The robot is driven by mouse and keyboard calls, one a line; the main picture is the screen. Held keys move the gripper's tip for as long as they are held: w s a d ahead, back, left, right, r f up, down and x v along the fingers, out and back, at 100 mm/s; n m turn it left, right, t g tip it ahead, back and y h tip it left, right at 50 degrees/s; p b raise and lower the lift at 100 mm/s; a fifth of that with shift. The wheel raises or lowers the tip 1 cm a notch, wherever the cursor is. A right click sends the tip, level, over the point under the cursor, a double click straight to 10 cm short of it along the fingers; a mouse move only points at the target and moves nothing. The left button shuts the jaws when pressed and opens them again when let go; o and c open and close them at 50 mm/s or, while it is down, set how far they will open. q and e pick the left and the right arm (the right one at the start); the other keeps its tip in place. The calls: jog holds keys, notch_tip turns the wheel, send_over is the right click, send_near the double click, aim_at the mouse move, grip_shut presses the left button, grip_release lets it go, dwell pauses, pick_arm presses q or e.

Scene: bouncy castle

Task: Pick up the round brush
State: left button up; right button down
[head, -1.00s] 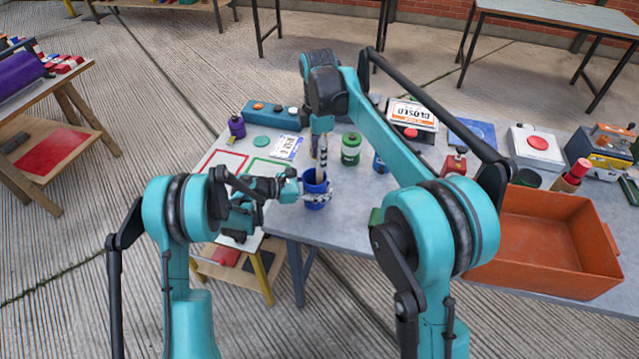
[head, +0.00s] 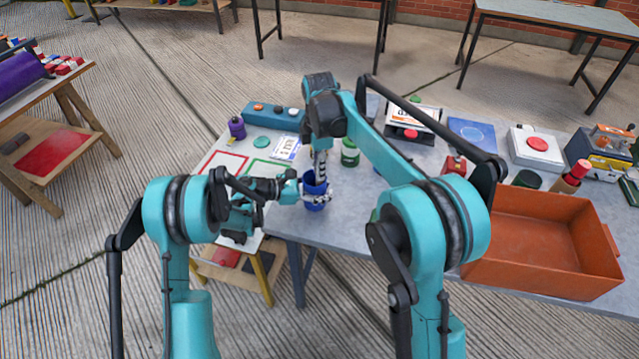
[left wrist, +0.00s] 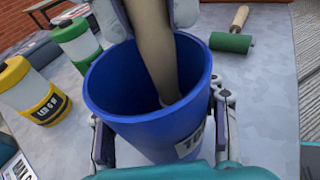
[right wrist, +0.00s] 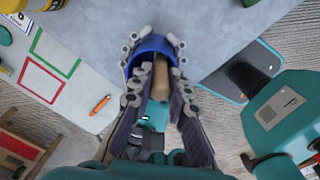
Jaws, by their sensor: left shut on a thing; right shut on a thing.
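The round brush shows mainly as a tan wooden handle (left wrist: 150,40) in the left wrist view. Its lower end is inside the blue cup (left wrist: 108,95), and its bristles cannot be made out. My right gripper (right wrist: 160,80) is shut on the brush above the cup, and the handle (right wrist: 160,76) shows between its fingers. My left gripper (head: 312,192) is shut around the blue cup (head: 316,186) near the table's front left edge. The left fingers flank the cup in the left wrist view.
A green-capped jar (head: 350,153) stands just right and behind. A green roller (left wrist: 231,42) lies near the cup. An orange bin (head: 540,240) fills the front right. Red and green outlined frames (head: 222,165) mark the left.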

jog(key=shift+r, duration=0.1)
notch_tip(320, 180, up, 18)
dwell(0.4)
pick_arm(q)
jog(key=o, duration=1.6)
